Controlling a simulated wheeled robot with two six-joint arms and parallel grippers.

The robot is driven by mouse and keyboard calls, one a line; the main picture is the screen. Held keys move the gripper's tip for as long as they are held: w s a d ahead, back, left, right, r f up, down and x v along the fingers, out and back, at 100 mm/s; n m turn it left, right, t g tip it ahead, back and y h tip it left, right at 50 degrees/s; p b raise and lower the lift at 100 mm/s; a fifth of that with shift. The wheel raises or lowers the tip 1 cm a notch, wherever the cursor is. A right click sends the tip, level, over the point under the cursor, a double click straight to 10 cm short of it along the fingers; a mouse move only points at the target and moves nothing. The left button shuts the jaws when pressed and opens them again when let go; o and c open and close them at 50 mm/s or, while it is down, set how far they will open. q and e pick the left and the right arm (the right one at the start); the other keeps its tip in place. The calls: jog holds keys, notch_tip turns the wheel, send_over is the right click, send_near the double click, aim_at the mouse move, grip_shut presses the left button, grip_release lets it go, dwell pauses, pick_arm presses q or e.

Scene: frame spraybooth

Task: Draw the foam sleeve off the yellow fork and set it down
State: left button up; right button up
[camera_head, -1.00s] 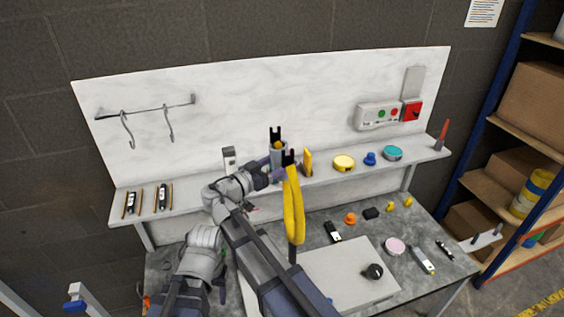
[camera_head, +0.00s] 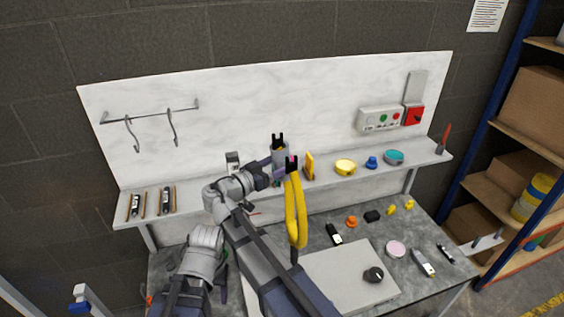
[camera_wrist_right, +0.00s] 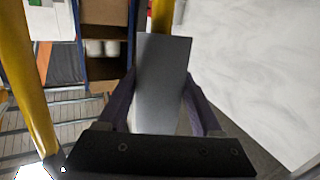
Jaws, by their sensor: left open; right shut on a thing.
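The yellow fork (camera_head: 301,215) stands upright over the bench in the head view, its black ends at the top. The grey foam sleeve (camera_head: 279,156) shows near the top of its farther leg. In the right wrist view the sleeve (camera_wrist_right: 163,95) is between the fingers of my right gripper (camera_wrist_right: 162,80), which is shut on it. Yellow fork legs (camera_wrist_right: 27,80) show at the left and behind the sleeve.
A narrow shelf (camera_head: 322,180) behind the fork bears a yellow tape roll (camera_head: 345,167), a teal roll (camera_head: 394,157) and other small items. A pale board (camera_head: 345,275) with a dark knob lies on the bench. Hooks (camera_head: 152,120) hang at the back left.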

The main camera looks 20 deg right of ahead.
aim_at(277, 152)
jog(key=shift+w+a+r+p, duration=0.1)
jog(key=shift+a+r+p, duration=0.15)
jog(key=shift+r+p, duration=0.4)
jog(key=shift+w+a+r+p, duration=0.1)
jog(key=shift+a+r+p, duration=0.1)
jog(key=shift+r+p, duration=0.35)
jog(key=shift+s+a+r, duration=0.2)
jog(key=shift+s+r, duration=0.05)
jog(key=shift+r, duration=0.3)
jog(key=shift+w+d+r+p, duration=0.1)
jog(key=shift+r+p, duration=0.1)
jog(key=shift+p, duration=0.2)
